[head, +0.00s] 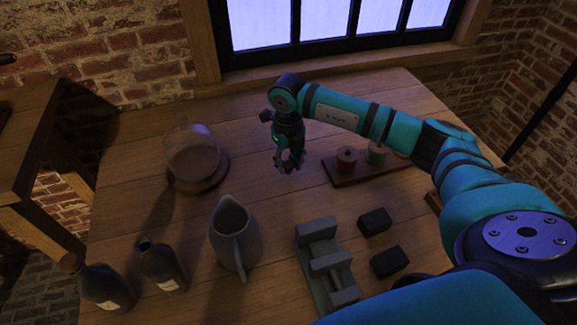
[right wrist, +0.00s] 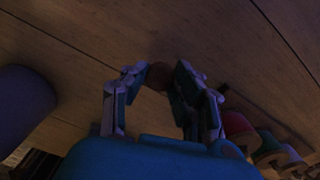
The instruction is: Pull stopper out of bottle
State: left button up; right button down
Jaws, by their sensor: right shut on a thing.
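Two dark bottles with pale labels stand at the front left in the head view. The left bottle (head: 105,288) has a brown stopper (head: 72,263) in its neck. The other bottle (head: 163,268) shows an open neck with no stopper in it. My right gripper (head: 288,162) is over the middle of the table, well away from both bottles. In the right wrist view its fingers are closed on a small round brown thing, which looks like a stopper (right wrist: 158,75); the fingers hide much of it. My left gripper is not in view.
A grey pitcher (head: 234,240) stands right of the bottles. A glass vessel (head: 193,155) is on a round base behind. Thread spools (head: 347,158) sit on a wooden rack at right. A grey block fixture (head: 318,232) and two dark blocks (head: 375,222) lie in front.

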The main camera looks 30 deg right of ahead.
aim_at(288, 161)
jog(key=shift+w+d, duration=0.2)
jog(key=shift+w, duration=0.1)
jog(key=shift+f, duration=1.8)
jog(key=shift+f, duration=0.15)
jog(key=c, duration=1)
grip_release()
